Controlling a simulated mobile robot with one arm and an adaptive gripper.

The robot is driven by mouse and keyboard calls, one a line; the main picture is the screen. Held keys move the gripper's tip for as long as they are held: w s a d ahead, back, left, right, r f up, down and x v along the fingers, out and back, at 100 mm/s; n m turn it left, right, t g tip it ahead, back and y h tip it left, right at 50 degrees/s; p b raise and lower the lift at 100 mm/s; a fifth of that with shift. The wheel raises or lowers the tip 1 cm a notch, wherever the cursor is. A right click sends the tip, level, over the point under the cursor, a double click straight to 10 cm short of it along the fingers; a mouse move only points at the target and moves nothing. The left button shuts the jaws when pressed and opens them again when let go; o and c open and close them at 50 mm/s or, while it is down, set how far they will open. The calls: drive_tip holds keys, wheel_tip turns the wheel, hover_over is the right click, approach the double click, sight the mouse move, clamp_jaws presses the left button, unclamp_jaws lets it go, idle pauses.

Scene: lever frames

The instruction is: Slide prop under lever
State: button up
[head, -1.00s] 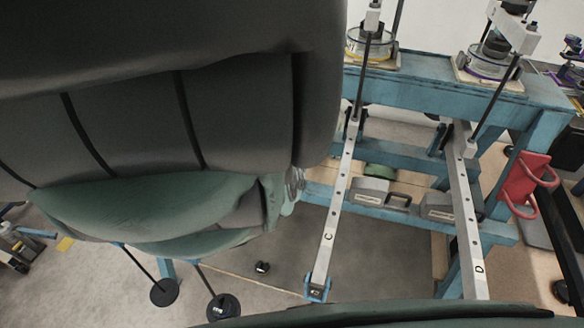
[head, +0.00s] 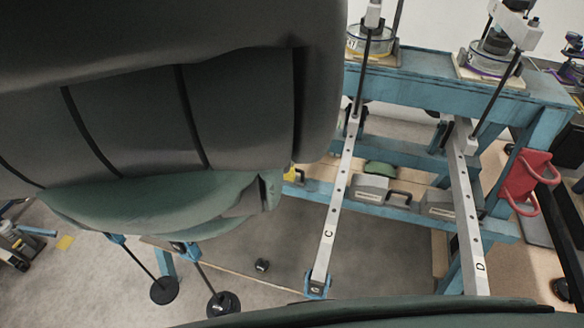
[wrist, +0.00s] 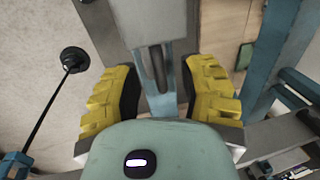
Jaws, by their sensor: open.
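My gripper (wrist: 160,82) has yellow-padded fingers, set apart on either side of a pale grey bar end with a slotted blue-grey piece (wrist: 156,75). I cannot tell whether they touch it. In the head view my arm hides most of the gripper. Lever C (head: 338,200) and lever D (head: 465,205) are long pale bars with holes, sloping toward me from the blue frame. Grey blocks with dark handles, possibly props, sit on the frame's lower shelf: one (head: 370,188) between the levers, another (head: 438,203) beside lever D. Which lever is at my gripper is unclear.
The blue frame (head: 440,68) carries round gauges on top. A red bracket (head: 527,180) juts out at right. Black weights (head: 164,290) hang on rods at lower left, and one rod with a disc (wrist: 74,60) shows in the wrist view. Floor below lever C looks mostly clear.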

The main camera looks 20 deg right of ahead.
drive_tip(key=shift+f, duration=0.25)
idle(0.3)
clamp_jaws()
drive_tip(key=shift+a, duration=0.1)
idle(0.6)
